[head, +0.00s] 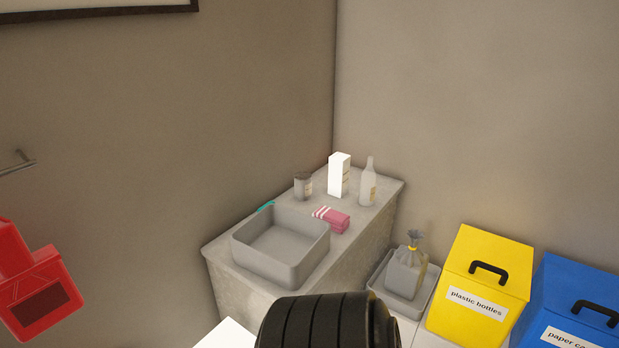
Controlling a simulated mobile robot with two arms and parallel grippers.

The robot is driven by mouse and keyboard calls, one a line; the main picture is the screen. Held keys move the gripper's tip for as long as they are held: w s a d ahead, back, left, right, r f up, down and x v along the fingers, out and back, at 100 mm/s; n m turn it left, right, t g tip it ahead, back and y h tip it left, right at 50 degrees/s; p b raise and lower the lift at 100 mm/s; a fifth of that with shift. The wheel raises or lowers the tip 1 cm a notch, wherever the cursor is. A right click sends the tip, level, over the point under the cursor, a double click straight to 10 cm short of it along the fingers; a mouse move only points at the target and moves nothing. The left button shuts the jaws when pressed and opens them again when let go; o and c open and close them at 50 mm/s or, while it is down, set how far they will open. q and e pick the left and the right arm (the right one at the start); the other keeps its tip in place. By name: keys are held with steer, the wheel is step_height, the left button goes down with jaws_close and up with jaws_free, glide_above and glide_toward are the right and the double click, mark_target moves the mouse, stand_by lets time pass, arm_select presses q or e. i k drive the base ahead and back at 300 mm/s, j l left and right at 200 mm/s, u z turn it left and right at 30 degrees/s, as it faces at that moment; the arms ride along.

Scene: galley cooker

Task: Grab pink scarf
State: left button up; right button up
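A folded pink scarf (337,222) with white stripes at its left end lies on the grey counter (376,203), just right of a grey basin. Neither of my grippers shows in the head view. A black ribbed cylindrical part (328,322) at the bottom centre stands in front of the lower part of the scene; I cannot tell for sure what it is.
On the counter stand the grey basin (318,261), a jar (303,186), a white box (339,176) and a bottle (368,183). A bagged item (407,273) sits in a tray right of it. Yellow (500,257) and blue (585,279) bins stand further right.

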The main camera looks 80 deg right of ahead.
mark_target(339, 222)
steer(key=z, duration=2.75)
